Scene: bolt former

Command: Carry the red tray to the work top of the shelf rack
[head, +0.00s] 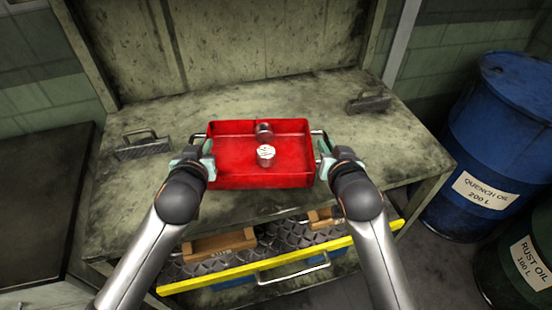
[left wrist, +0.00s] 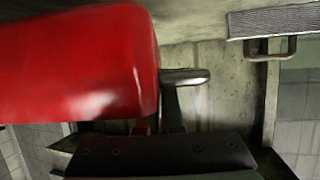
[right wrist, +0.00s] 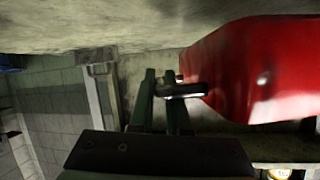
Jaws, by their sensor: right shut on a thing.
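The red tray (head: 225,170) is level over the front middle of the rack's work top (head: 120,205). I cannot tell whether its bottom touches the top. Two metal cylinders (head: 266,156) are in it, one behind the other. My right gripper (head: 324,152) is shut on the tray's right handle, which shows between its fingers in the right wrist view (right wrist: 180,90). My left gripper (head: 204,155) is at the left handle, seen in the left wrist view (left wrist: 185,77). Its fingers are partly hidden, so its closure is unclear.
Grey metal blocks with handles stand on the work top at left (head: 143,147) and back right (head: 369,102). An open drawer with a yellow front edge (head: 290,262) sticks out below. A blue drum (head: 490,145) and a green drum (head: 525,260) stand right.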

